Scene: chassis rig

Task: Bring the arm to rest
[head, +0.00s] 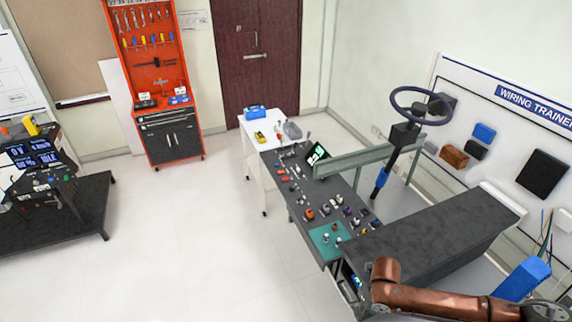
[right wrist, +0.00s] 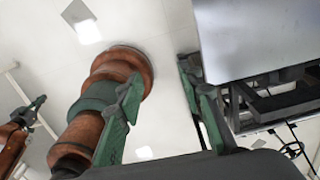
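My right arm (head: 430,297) comes in at the lower right of the head view, over the front end of the dark bench. Its gripper is not clear in that view. In the right wrist view my right gripper (right wrist: 160,78) has its two green fingers spread well apart, with nothing held between them. A copper-coloured link of my own body lies behind the left finger, over the pale floor. A small dark gripper (right wrist: 36,108), which looks like my left one, shows at the left edge of the right wrist view. It is too small to tell open from shut.
A dark bench (head: 350,195) with several small parts and a teal mat (head: 322,238) runs below a steering wheel (head: 422,104). A dark block-shaped top (head: 435,235) lies close behind my right arm. An orange tool cabinet (head: 157,75) stands at the back.

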